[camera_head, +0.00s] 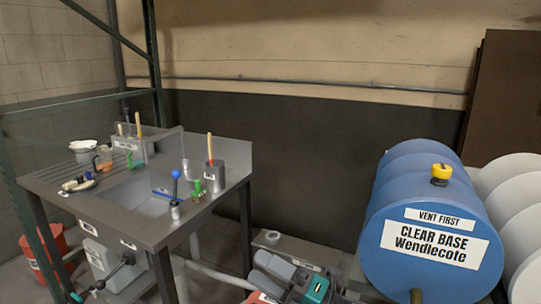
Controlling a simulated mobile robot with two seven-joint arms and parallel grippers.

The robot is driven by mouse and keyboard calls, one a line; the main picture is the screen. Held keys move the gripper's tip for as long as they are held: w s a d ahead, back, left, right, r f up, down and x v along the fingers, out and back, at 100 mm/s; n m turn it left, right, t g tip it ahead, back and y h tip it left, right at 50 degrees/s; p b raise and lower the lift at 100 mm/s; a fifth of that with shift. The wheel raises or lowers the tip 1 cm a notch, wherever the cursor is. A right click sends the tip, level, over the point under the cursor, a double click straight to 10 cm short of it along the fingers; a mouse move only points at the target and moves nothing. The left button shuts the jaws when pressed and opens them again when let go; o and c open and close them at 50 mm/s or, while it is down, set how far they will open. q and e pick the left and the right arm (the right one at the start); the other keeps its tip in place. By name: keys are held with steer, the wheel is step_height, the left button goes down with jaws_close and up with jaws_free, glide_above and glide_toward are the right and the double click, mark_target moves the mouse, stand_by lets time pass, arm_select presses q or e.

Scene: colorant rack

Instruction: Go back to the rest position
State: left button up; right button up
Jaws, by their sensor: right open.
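My right gripper (272,268) shows at the bottom middle edge, low in the picture, as grey and dark parts partly cut off by the frame. It is open, and I see nothing held in it. It is in front of the dark wall, between the steel sink table (150,230) and the blue drum (400,240). My left gripper is not in view.
A red bucket (50,250) stands below left. White drums (510,190) lie at right. A green rack frame (155,70) rises at left.

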steer(key=s+d+f+m+h, duration=0.8)
steer(key=f+m, duration=0.3)
steer(key=m, duration=0.4)
steer(key=s+d+f+m+t+h, duration=0.1)
steer(key=s+d+f+m+h, duration=0.8)
steer(key=m, duration=0.6)
step_height(320, 180, down, 4)
steer(key=shift+s+d+r+t+h, duration=0.3)
steer(key=shift+s+d, duration=0.5)
steer(key=shift+s, duration=0.3)
